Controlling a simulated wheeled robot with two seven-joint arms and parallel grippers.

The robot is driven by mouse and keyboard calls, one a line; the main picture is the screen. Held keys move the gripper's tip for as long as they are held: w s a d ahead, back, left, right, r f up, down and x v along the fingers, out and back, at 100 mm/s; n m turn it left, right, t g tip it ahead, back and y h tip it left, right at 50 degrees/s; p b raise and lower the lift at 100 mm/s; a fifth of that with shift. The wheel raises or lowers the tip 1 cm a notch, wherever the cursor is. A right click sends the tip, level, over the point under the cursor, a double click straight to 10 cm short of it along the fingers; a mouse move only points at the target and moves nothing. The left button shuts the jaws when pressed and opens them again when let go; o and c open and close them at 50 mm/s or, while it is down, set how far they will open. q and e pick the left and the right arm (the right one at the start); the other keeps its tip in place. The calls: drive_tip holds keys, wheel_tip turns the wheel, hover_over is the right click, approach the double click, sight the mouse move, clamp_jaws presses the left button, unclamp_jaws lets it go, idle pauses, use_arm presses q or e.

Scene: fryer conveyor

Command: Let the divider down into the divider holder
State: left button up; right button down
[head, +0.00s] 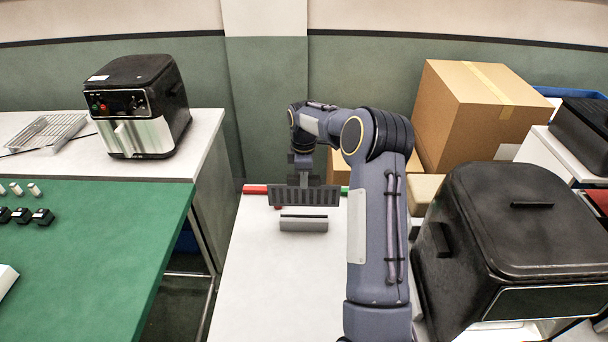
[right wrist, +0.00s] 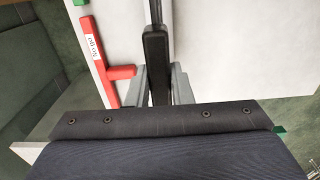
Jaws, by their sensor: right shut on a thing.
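The divider (head: 305,195) is a dark, wide plate with a row of slots. It is upright in my right gripper (head: 303,178), which is shut on its upper edge. The divider holder (head: 303,224) is a grey block with a dark groove along its top, on the white table. In the head view the divider shows just above the holder, with a thin strip of table between them. In the right wrist view the divider (right wrist: 157,60) is a dark edge-on bar between the fingers (right wrist: 160,88); I cannot make out the holder there. My left gripper is out of view.
A black fryer (head: 520,230) stands right of my arm, with cardboard boxes (head: 470,110) behind. A green table (head: 80,260) is at left. The white table's front is clear.

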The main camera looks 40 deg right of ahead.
sight(304, 206)
drive_tip(key=shift+f+b, duration=3)
drive_tip(key=shift+f, duration=1.6)
drive_tip(key=c, duration=1.2)
unclamp_jaws()
